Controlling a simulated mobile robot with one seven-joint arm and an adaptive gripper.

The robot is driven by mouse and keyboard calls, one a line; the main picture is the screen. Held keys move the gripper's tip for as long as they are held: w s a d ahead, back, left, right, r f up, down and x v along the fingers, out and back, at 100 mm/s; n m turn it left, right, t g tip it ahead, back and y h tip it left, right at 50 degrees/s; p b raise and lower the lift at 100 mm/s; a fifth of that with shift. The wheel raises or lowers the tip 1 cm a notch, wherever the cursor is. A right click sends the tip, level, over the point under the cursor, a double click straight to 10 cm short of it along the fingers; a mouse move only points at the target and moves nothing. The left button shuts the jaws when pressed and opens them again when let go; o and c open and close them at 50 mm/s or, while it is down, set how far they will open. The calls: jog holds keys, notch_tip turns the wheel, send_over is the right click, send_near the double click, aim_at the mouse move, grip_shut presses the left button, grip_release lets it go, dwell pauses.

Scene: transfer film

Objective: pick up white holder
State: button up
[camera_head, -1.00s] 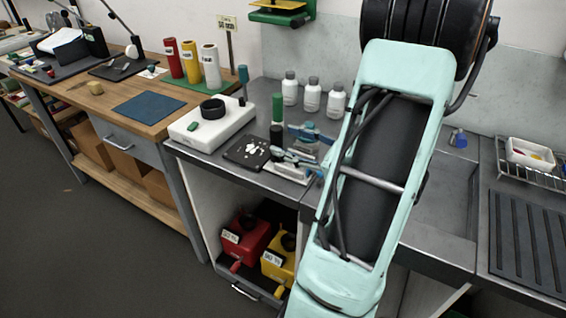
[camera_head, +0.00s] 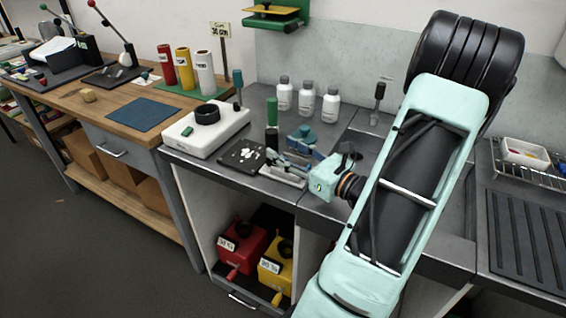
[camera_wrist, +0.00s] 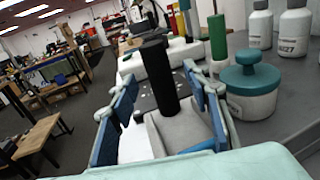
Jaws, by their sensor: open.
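The white holder (camera_head: 286,177) is a low, pale tray-like piece near the front edge of the grey counter. In the wrist view the pale holder (camera_wrist: 186,130) lies between my fingers, and a dark upright cylinder (camera_wrist: 158,72) rises by it; I cannot tell if the two are joined. My gripper (camera_head: 296,156) is open, its blue fingers low over the holder. In the wrist view my gripper (camera_wrist: 160,90) has one finger on each side of the holder. Contact with it cannot be made out. My fingers hide part of it in the head view.
A teal-lidded pot (camera_wrist: 250,88) stands close to the right finger. A green cylinder (camera_head: 271,109) stands behind the holder. A black mat with white bits (camera_head: 241,155) and a white device (camera_head: 207,128) are to the left. Several white bottles (camera_head: 307,101) stand behind.

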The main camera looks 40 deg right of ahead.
aim_at(276, 144)
jog(key=w, duration=0.4)
jog(key=shift+w+a+r, duration=0.15)
jog(key=shift+w+a, duration=0.2)
jog(key=shift+a, duration=0.05)
grip_shut()
